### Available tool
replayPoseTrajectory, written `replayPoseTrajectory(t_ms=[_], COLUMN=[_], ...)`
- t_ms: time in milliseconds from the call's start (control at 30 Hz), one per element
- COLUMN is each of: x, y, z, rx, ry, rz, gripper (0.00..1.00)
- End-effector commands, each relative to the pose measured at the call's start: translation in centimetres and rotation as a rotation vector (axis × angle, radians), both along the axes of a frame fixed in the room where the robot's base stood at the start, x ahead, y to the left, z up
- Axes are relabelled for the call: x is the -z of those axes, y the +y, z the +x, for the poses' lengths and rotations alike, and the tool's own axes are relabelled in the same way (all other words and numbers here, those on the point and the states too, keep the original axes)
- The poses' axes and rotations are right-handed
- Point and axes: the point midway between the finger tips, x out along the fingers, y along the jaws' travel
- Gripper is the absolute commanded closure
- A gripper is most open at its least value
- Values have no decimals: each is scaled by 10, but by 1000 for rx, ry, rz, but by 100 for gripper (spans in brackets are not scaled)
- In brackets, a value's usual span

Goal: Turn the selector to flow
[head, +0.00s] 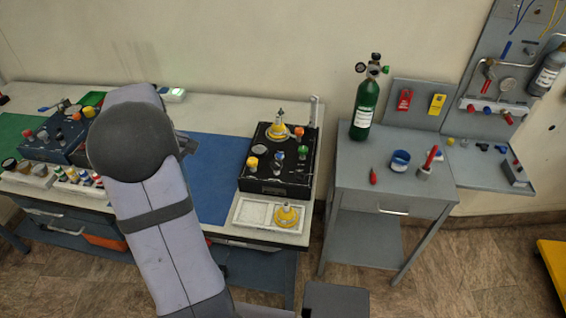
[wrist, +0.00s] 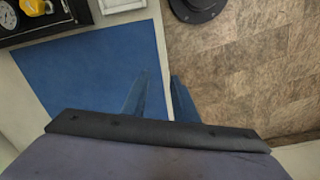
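The black trainer box (head: 273,187) stands at the right end of the long table, with several knobs, a yellow fitting (head: 279,131) and a gauge on top. I cannot tell which knob is the selector or where it points. A corner of the box (wrist: 45,27) shows at the top left of the wrist view, with a gauge (wrist: 10,16) and a yellow part. My gripper (wrist: 160,78) has its two fingers apart with nothing between them, over the blue mat's edge and well away from the box. In the head view my arm mostly hides it.
A blue mat (head: 212,165) lies left of the box. A white tray (head: 252,214) with a yellow piece sits in front of it. A second knobbed box (head: 50,148) and small parts stand at left. A grey cart (head: 395,195) holds a green cylinder (head: 365,105).

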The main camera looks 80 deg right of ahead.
Motion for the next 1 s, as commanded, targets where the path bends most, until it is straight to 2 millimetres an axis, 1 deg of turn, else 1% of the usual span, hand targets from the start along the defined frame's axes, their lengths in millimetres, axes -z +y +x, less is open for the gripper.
replayPoseTrajectory(t_ms=[33, 67, 100, 167, 200, 267, 300, 333, 400, 500, 600, 700, 867, 1000], x=[-6, -7, -10, -13, -15, -17, -18, -19, -20, -21, -21, -21, -20, -13], y=[-31, -47, -68, -95, -111, -131, -142, -149, -161, -171, -176, -177, -178, -177], z=[-24, -37, -57, -89, -112, -147, -169, -185, -220, -258, -283, -294, -297, -296], rx=[39, 52, 71, 98, 116, 140, 154, 164, 184, 205, 217, 222, 222, 222], ry=[0, 0, 0, 0, 0, 0, 0, 0, -1, -1, -1, -2, -1, -2], rz=[0, 2, 1, 1, 2, 2, 2, 1, 1, 1, 0, 0, 0, 2], gripper=[74, 74, 74, 74, 74, 74, 74, 74, 74, 74, 74, 74, 74, 74])
